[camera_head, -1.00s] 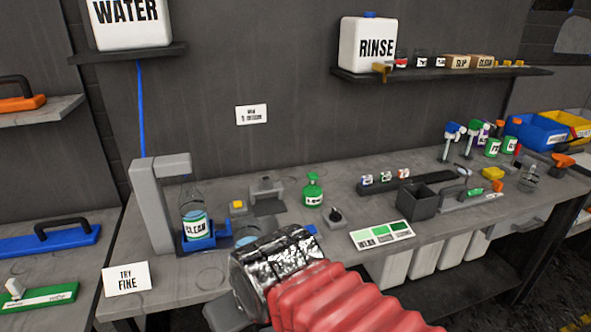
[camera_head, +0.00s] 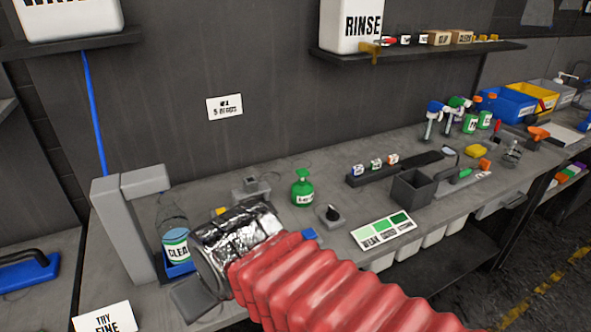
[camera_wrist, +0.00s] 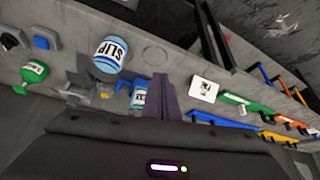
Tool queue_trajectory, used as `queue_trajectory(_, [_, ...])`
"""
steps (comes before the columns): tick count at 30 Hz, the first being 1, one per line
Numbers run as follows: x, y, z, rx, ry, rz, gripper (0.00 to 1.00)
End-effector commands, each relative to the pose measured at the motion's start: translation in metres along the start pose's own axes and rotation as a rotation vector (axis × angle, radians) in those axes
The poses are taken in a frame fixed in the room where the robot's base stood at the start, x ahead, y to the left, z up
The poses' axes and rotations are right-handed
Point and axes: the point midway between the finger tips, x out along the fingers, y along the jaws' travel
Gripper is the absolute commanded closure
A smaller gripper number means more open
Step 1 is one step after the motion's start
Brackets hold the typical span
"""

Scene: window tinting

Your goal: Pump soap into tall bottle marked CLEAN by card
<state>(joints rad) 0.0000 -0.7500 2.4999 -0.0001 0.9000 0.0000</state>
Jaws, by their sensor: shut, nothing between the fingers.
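The tall clear bottle (camera_head: 175,245) marked CLEAN stands upright in a blue holder (camera_head: 180,270) under the grey filling stand (camera_head: 122,230) at left. My silver wrist hides part of the holder. A green bottle (camera_head: 302,190) with a pump-like top stands to the right; its label is too small to read. It also shows in the wrist view (camera_wrist: 35,72). My gripper (camera_wrist: 162,80) is shut and empty in the wrist view, pointing over the bench. A bottle labelled SLIP (camera_wrist: 110,55) and a smaller blue-labelled bottle (camera_wrist: 138,95) are left of the fingers there.
A wall card (camera_head: 224,107) hangs behind the bench. A TRY FINE card (camera_head: 103,318) stands at front left. A green shade card (camera_head: 384,232), an open dark box (camera_head: 412,188) and a rack of small bottles (camera_head: 395,168) lie right. Bare bench shows between them.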

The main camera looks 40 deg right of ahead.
Motion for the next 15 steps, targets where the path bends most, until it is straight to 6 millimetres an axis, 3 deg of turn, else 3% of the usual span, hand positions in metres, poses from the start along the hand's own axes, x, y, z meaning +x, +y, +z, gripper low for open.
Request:
queue_trajectory(10, [0.0, 0.0, -0.001, 0.004, 0.0, 0.0, 1.0])
queue_trajectory(15, [-0.001, 0.004, -0.013, 0.078, -0.003, -0.005, 1.0])
